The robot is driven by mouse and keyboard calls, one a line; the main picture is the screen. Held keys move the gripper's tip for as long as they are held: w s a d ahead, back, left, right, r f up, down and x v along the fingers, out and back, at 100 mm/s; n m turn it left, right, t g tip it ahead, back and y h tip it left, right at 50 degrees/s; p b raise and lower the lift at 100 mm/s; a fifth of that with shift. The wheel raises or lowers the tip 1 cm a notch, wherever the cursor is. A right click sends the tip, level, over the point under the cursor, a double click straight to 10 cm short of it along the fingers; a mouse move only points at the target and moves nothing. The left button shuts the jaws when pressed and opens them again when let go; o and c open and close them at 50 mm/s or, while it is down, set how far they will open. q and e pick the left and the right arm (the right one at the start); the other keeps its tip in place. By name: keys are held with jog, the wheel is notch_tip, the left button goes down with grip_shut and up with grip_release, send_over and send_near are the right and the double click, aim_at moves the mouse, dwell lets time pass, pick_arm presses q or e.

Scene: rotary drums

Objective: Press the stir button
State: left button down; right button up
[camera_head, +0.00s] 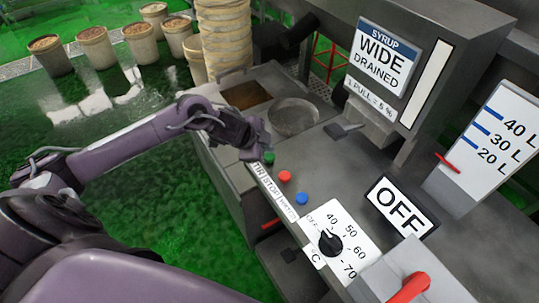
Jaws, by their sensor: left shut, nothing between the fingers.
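A red button (285,176) and a blue button (302,198) follow along the same edge. My left gripper (259,143) is shut and empty, its tips just above and beside the green button. I cannot tell whether they touch it. My right gripper is not in view.
A round basin (294,117) lies behind the buttons. A temperature dial (330,242), an OFF sign (401,206) and a red lever (409,288) are to the right. Several filled buckets (96,47) and a bucket stack (225,38) stand at the back left.

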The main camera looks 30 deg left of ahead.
aim_at(267, 157)
pick_arm(q)
jog(key=shift+f, duration=0.4)
jog(key=shift+f+b, duration=0.45)
jog(key=shift+f, duration=0.2)
dwell(0.6)
jog(key=shift+r, duration=0.1)
jog(key=shift+r+p, duration=0.95)
jog(key=shift+p, duration=0.15)
notch_tip(267, 157, up, 5)
jog(key=p, duration=0.5)
dwell(0.6)
